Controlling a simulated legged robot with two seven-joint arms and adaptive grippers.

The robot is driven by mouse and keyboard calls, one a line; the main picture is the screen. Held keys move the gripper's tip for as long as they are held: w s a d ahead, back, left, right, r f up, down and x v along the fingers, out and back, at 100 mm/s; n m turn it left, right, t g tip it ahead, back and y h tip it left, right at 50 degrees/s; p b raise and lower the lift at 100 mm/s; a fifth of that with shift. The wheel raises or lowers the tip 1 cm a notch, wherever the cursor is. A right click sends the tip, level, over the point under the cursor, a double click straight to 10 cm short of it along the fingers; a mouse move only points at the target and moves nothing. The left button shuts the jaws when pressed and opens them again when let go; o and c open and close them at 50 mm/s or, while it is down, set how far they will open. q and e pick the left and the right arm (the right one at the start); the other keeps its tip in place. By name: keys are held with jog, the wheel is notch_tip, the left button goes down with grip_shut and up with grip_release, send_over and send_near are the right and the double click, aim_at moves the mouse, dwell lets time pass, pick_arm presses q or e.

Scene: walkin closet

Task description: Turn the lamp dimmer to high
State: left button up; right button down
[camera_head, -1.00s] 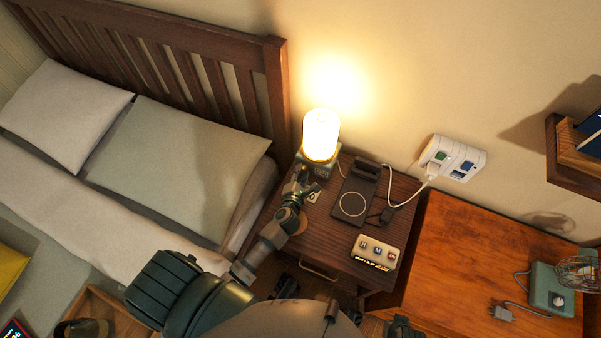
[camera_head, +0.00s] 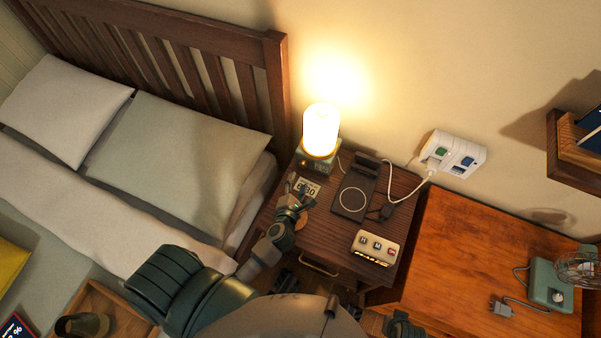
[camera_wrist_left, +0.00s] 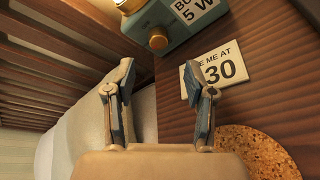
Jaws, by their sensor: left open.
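The lamp (camera_head: 321,132) is brightly lit and stands at the back left of the nightstand on a teal base (camera_head: 316,163). In the left wrist view the teal base (camera_wrist_left: 190,28) is at the top, with a round brass knob (camera_wrist_left: 158,41) on its near corner and a partly cut-off label. My left gripper (camera_head: 296,188) is in front of the base, over the nightstand's left edge. In the left wrist view its fingers (camera_wrist_left: 157,68) are spread and empty, with the knob beyond the gap between them, apart from both. My right gripper does not show.
A small printed card (camera_wrist_left: 218,72) lies right of my fingers, with a round cork coaster (camera_wrist_left: 262,155) nearer. A black charging pad (camera_head: 353,200), a cable and a cream clock (camera_head: 375,249) occupy the nightstand (camera_head: 334,243). The bed (camera_head: 180,165) borders it on the left.

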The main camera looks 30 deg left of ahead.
pick_arm(q)
jog(key=v, duration=0.4)
jog(key=shift+s+d, duration=0.1)
jog(key=shift+s, duration=0.2)
jog(key=shift+r, duration=0.1)
